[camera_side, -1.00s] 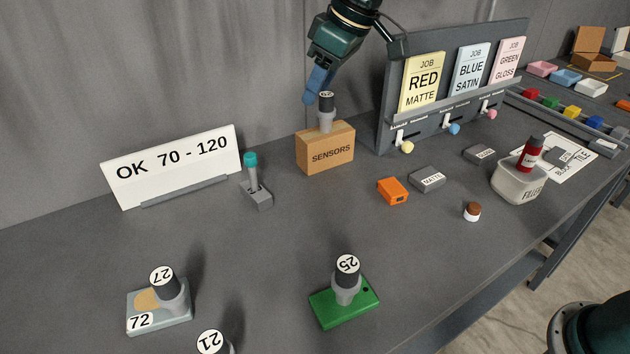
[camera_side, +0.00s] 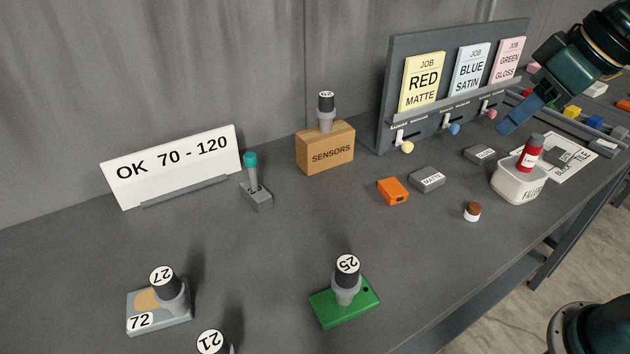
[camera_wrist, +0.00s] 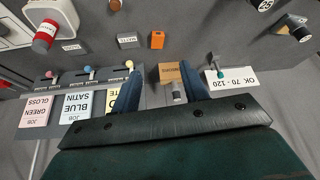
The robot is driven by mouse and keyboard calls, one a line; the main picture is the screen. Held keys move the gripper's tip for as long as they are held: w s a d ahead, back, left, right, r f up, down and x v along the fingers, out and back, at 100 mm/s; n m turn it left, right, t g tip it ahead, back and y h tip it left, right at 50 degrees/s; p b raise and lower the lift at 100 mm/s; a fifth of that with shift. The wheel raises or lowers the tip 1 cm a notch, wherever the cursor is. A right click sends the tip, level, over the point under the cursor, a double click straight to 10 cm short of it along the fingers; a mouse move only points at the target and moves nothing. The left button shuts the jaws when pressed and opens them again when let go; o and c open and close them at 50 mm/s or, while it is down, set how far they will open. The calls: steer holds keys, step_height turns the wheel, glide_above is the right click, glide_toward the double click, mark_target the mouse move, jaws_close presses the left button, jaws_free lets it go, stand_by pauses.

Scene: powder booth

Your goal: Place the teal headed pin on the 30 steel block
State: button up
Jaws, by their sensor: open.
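The teal headed pin (camera_side: 251,160) stands upright in a small grey block (camera_side: 257,198), in front of the OK 70 - 120 sign. Its teal head also shows in the wrist view (camera_wrist: 220,75), to the right of my fingers. I see no block with a readable 30; a bluish-grey block (camera_side: 178,314) at the front left is marked 72 and bears a gauge labelled 27. My gripper (camera_side: 514,116) is open and empty, above the right part of the bench near the red bottle. In the wrist view my gripper (camera_wrist: 161,88) shows two blue fingers apart.
A SENSORS box (camera_side: 325,150) with a gauge on top stands at the back. A green block (camera_side: 328,312) bears a gauge labelled 25. The job board (camera_side: 390,75) and the FILLER tub (camera_side: 520,183) with its red bottle stand right. The left-middle bench is clear.

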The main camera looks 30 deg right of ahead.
steer(key=s+d+f+m, duration=0.1)
steer(key=s+d+f, duration=0.2)
steer(key=s+f, duration=0.2)
steer(key=s, duration=0.3)
steer(key=shift+s+m+h, duration=0.3)
steer(key=shift+m+h, duration=0.1)
